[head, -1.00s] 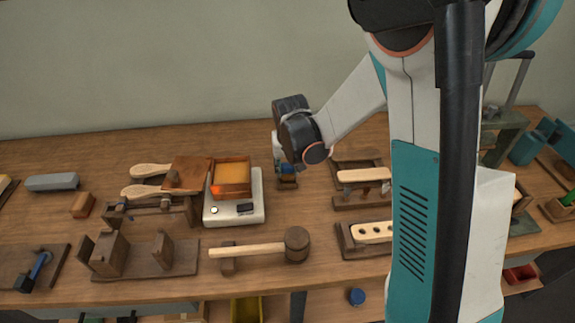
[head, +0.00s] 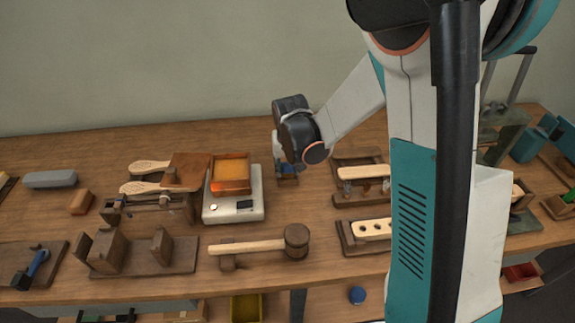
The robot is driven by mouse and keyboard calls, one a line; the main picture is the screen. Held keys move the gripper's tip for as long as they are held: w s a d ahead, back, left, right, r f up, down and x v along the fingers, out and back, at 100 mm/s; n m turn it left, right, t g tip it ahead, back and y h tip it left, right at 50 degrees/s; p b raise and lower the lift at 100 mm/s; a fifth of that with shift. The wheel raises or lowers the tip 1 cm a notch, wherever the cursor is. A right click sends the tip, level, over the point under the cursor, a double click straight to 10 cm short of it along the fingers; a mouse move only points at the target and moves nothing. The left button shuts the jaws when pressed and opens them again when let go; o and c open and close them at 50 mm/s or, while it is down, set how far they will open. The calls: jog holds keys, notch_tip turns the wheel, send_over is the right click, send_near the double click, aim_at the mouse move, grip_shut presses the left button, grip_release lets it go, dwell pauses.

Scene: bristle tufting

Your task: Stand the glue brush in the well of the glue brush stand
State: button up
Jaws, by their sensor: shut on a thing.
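My gripper (head: 283,160) points down at the middle of the bench, just right of the glue pot. It is shut on the glue brush (head: 289,168), of which only a small blue patch shows between the gripper and the wood below. The glue brush stand (head: 288,181) is a small dark wooden block directly under the gripper. The brush's lower end is hidden, and I cannot tell whether it is inside the well or just above it.
The glue pot (head: 231,188) with amber contents sits on a white warmer (head: 218,212) to the left. A mallet (head: 262,245) lies in front. Wooden racks with brush bodies (head: 364,172) stand close on the right. Bare bench lies between the stand and the mallet.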

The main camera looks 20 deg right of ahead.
jog(key=shift+f, duration=0.3)
jog(key=o, duration=1.1)
jog(key=o, duration=0.4)
jog(key=shift+r+p, duration=2.15)
jog(key=shift+r, duration=1.35)
